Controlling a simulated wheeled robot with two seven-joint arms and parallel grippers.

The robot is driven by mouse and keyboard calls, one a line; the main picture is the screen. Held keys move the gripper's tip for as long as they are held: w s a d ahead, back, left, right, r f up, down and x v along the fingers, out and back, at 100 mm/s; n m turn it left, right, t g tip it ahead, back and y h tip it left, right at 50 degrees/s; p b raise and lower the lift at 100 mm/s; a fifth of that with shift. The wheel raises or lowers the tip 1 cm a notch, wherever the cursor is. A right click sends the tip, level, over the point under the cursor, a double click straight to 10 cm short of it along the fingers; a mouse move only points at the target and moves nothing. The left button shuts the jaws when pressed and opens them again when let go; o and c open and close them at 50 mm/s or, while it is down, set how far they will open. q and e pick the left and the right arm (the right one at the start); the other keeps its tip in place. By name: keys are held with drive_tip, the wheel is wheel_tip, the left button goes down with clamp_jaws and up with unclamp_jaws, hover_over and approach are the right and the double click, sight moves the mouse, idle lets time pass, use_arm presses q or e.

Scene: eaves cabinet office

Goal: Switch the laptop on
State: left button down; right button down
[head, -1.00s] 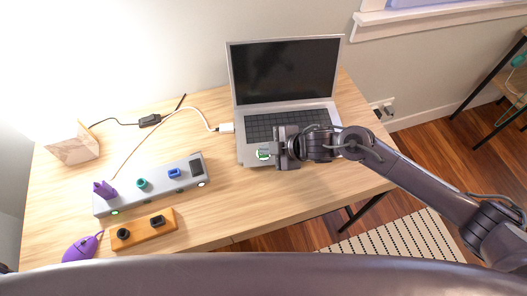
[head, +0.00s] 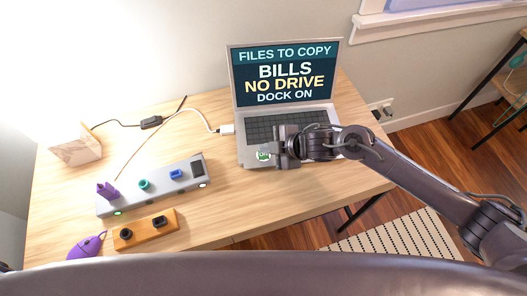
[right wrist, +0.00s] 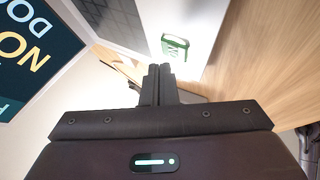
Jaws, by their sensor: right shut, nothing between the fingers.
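The laptop (head: 322,112) stands open at the back right of the desk. Its screen (head: 284,72) is lit and reads "FILES TO COPY, BILLS, NO DRIVE, DOCK ON". A green-and-white marked patch (head: 263,155) is on the laptop's front left deck; it also shows in the right wrist view (right wrist: 175,47). My right gripper (head: 270,147) is over the deck beside this patch, shut and empty. Its closed fingers also show in the right wrist view (right wrist: 158,78); I cannot tell whether they touch the laptop. My left gripper is not in view.
A grey dock (head: 157,190) with purple, green and blue plugs lies left of the laptop. An orange block (head: 145,230) and a purple mouse (head: 85,246) are in front. A lamp (head: 75,148) stands far left. A white cable (head: 205,121) runs to the laptop's left side.

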sight(268, 156)
wheel_tip(268, 156, up, 5)
drive_tip(key=p, duration=0.4)
drive_tip(key=shift+p, duration=0.4)
drive_tip(key=shift+d, duration=0.1)
